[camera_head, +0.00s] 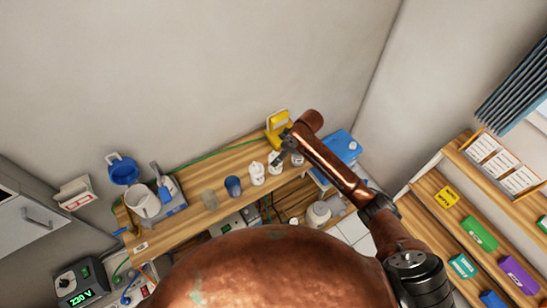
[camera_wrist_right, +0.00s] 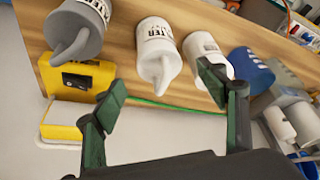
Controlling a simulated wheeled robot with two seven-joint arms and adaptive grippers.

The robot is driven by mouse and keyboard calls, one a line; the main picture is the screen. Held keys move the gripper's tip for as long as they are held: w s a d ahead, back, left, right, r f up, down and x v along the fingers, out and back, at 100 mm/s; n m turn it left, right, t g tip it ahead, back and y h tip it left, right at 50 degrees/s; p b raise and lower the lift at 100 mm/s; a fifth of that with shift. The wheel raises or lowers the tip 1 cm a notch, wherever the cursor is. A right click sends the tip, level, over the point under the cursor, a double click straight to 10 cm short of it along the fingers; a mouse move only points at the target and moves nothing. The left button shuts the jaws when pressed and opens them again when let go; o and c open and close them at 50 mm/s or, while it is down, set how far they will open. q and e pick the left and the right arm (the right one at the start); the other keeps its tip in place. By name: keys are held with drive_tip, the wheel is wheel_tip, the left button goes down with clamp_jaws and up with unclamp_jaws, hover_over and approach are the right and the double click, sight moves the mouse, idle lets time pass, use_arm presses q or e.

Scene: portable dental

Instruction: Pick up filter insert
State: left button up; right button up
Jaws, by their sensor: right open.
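Several small vessels stand on a wooden shelf (camera_head: 185,222). In the right wrist view a white spouted bottle (camera_wrist_right: 157,52), its label ending in "TER", lies beyond the gap between my fingers. A white cylinder (camera_wrist_right: 203,48) stands to its right, then a blue cup (camera_wrist_right: 250,70). A grey spouted bottle (camera_wrist_right: 75,32) is at the upper left. I cannot tell which is the filter insert. My right gripper (camera_wrist_right: 162,80) is open and empty, apart from the bottles. My left gripper is out of view.
A yellow device (camera_head: 278,122) stands by the right gripper and a blue box (camera_head: 343,145) behind the arm. A white container (camera_head: 142,202) and blue-grey device stand at the shelf's left. Cables run below. A side shelf (camera_head: 425,190) holds coloured boxes.

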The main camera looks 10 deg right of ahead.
drive_tip(key=shift+w+a+f, duration=0.1)
drive_tip(key=shift+a+f, duration=0.05)
drive_tip(key=shift+f, duration=0.3)
drive_tip(key=shift+a+f, duration=0.15)
drive_tip(key=shift+f, duration=0.2)
drive_tip(key=shift+p+x, duration=0.35)
drive_tip(key=shift+x, duration=0.4)
drive_tip(key=x, duration=0.3)
drive_tip(key=shift+w+f+p, duration=0.1)
drive_tip(key=shift+f+p, duration=0.3)
drive_tip(key=shift+f, duration=0.3)
drive_tip(key=c, duration=0.8)
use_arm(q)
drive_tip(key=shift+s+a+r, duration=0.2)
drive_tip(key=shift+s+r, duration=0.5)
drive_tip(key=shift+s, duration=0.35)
use_arm(e)
drive_tip(key=c, duration=0.6)
drive_tip(key=shift+o, duration=0.2)
